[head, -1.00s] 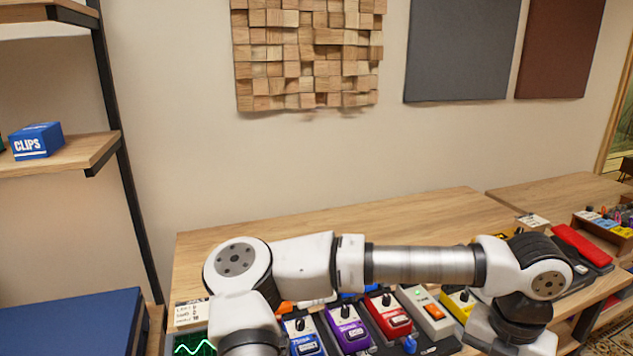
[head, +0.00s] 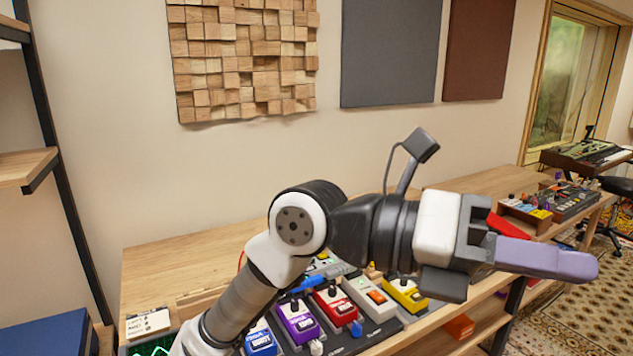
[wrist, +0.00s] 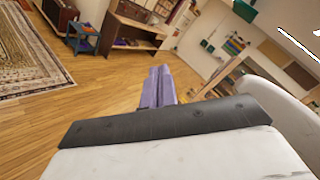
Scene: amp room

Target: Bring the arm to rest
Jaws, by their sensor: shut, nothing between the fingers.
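My gripper (head: 570,264) is at the right of the head view, with its lilac fingers together and nothing between them. The fingers point right, past the front edge of the wooden bench (head: 215,245). My arm crosses above the row of effect pedals on the bench and hides part of them. In the wrist view the shut fingers (wrist: 158,72) point out over open floor, touching nothing.
A blue pedal (head: 260,340), a purple pedal (head: 299,323), a red pedal (head: 336,308) and a yellow pedal (head: 405,296) sit below my arm. A shelf (head: 25,168) stands at the left. Wooden floor (wrist: 120,90) is free beyond the fingers.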

